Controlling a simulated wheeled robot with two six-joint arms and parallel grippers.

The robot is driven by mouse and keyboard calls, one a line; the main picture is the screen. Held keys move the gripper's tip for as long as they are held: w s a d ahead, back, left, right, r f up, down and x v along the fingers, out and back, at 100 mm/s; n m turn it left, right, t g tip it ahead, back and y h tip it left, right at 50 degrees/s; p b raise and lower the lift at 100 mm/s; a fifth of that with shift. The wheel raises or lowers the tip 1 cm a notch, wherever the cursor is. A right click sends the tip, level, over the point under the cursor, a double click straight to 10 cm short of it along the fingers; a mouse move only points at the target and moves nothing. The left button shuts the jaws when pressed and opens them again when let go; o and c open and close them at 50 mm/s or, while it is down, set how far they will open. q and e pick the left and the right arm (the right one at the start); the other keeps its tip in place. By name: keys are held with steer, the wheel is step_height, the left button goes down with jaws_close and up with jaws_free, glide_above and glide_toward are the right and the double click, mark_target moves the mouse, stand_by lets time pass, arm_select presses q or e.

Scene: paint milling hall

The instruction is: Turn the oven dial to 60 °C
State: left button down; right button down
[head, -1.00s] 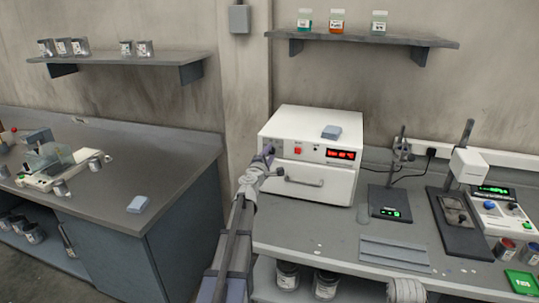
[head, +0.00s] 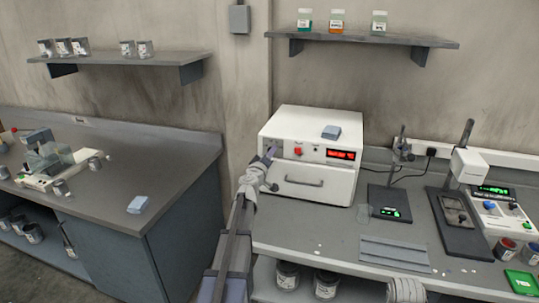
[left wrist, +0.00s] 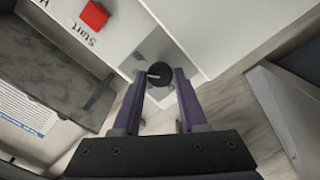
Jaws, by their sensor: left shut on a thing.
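The oven (head: 310,150) is a white box on the right bench, with a red display (head: 341,155) whose digits I cannot read. In the left wrist view its dial (left wrist: 160,72) is a round black knob with a pale mark pointing to the left of the picture. My left gripper (head: 270,153) is at the left end of the oven's front panel and hides the dial in the head view. In the left wrist view its two purple fingers (left wrist: 159,80) are shut on the dial, one on each side.
A red button (left wrist: 95,15) marked Start is beside the dial. The oven's door handle (head: 303,182) is below the panel, close to my left wrist.

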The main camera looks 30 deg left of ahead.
arm_select(q)
steer(key=shift+d+m, duration=0.1)
steer(key=shift+m, duration=2.1)
steer(key=shift+c, duration=2.4)
jaws_free()
steer(key=shift+s, duration=0.15)
steer(key=v, duration=0.7)
steer(key=shift+s, duration=0.25)
